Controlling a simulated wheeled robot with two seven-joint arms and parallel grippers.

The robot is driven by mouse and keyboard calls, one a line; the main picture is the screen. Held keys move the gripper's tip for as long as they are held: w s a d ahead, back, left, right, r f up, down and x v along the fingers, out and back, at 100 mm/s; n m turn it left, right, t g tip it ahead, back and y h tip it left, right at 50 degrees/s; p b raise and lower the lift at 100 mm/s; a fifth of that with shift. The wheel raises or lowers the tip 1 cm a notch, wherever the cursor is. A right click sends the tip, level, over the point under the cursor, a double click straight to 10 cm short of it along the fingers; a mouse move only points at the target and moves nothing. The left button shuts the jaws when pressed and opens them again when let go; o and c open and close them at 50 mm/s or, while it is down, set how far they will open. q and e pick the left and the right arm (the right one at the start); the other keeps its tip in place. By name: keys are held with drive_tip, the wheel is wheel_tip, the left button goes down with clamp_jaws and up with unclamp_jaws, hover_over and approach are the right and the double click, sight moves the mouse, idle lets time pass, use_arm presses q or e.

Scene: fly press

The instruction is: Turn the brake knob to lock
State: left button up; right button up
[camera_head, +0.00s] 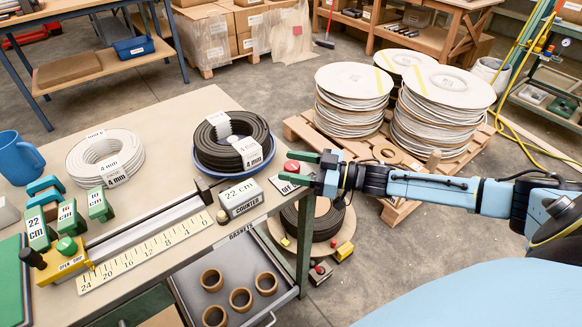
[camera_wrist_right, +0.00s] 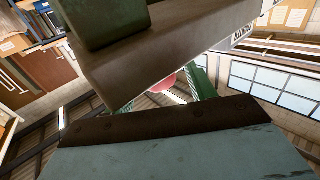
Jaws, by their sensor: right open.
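A red round knob (camera_head: 291,166) sits at the right end of the bench's near edge, above a pale plate marked "OFF" (camera_head: 288,183). I take it for the brake knob. My right gripper (camera_head: 302,168) is open around it, its green fingers on either side; I cannot tell whether they touch it. The right wrist view shows a bit of pink-red (camera_wrist_right: 168,82) between the green fingers (camera_wrist_right: 160,95), mostly hidden behind the bench part. My left gripper is not in view.
Below hangs a drawer (camera_head: 205,284) with brown rings. Large reels (camera_head: 440,105) stand behind my arm.

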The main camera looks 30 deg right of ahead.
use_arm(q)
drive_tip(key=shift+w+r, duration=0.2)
use_arm(e)
drive_tip(key=shift+w+a, duration=0.35)
drive_tip(key=c, duration=0.9)
drive_tip(key=shift+c, duration=0.3)
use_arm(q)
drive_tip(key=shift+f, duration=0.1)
